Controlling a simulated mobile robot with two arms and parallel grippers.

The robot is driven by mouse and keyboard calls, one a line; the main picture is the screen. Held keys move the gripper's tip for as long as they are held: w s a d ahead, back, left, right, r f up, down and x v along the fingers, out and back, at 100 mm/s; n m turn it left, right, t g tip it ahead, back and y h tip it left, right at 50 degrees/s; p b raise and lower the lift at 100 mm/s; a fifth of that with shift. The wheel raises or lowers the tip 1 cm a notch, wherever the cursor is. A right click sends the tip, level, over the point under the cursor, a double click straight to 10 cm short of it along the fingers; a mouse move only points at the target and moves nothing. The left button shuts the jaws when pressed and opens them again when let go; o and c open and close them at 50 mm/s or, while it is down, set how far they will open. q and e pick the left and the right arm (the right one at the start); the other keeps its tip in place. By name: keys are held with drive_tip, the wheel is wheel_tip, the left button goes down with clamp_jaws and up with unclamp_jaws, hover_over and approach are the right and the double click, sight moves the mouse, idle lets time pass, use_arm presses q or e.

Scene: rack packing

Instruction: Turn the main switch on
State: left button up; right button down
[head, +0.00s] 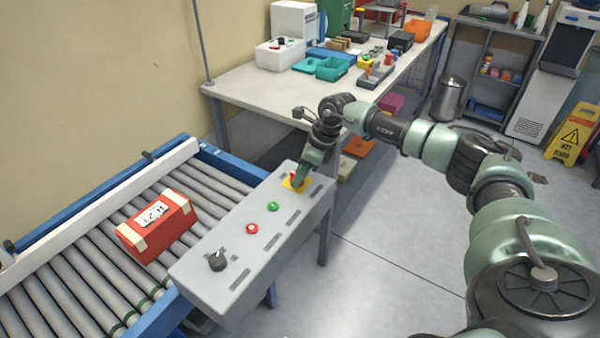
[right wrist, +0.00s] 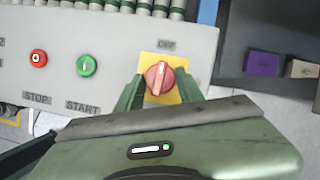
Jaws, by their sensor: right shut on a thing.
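The main switch is a red rotary knob (right wrist: 160,78) on a yellow plate (right wrist: 148,62) at one end of the grey control panel (head: 240,238). The word OFF is printed above the plate in the right wrist view, and the knob's pale line stands nearly upright, towards that word. My right gripper (right wrist: 160,92) has a finger on each side of the knob and is shut on it. In the head view the right gripper (head: 299,182) hides most of the knob, and only the yellow plate's edges show. My left gripper is not in view.
A red stop button (head: 252,228), a green start button (head: 273,206) and a black knob (head: 217,260) sit along the panel. A red box (head: 155,227) lies on the roller conveyor (head: 75,272) behind. A cluttered workbench (head: 250,88) stands beyond.

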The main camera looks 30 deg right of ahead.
drive_tip(key=m, duration=0.3)
drive_tip(key=shift+a+r+t+h+p, duration=0.1)
drive_tip(key=shift+t+h+p, duration=0.3)
drive_tip(key=shift+a+m+h, duration=0.1)
drive_tip(key=shift+m+h, duration=0.2)
drive_tip(key=shift+m, duration=0.6)
drive_tip(key=shift+m+h, duration=0.4)
drive_tip(key=shift+m, duration=0.4)
drive_tip(key=m+b, duration=0.1)
drive_tip(key=m, duration=0.1)
drive_tip(key=m+h+b, duration=0.2)
drive_tip(key=m, duration=0.1)
drive_tip(key=shift+a+m, duration=0.25)
drive_tip(key=shift+m, duration=0.05)
drive_tip(key=m+h+b, duration=0.1)
drive_tip(key=m+b, duration=0.1)
drive_tip(key=m, duration=0.1)
drive_tip(key=shift+w+a, duration=0.1)
drive_tip(key=shift+m+g+h+b, duration=0.4)
drive_tip(key=shift+m, duration=0.7)
drive_tip(key=c, duration=0.9)
unclamp_jaws()
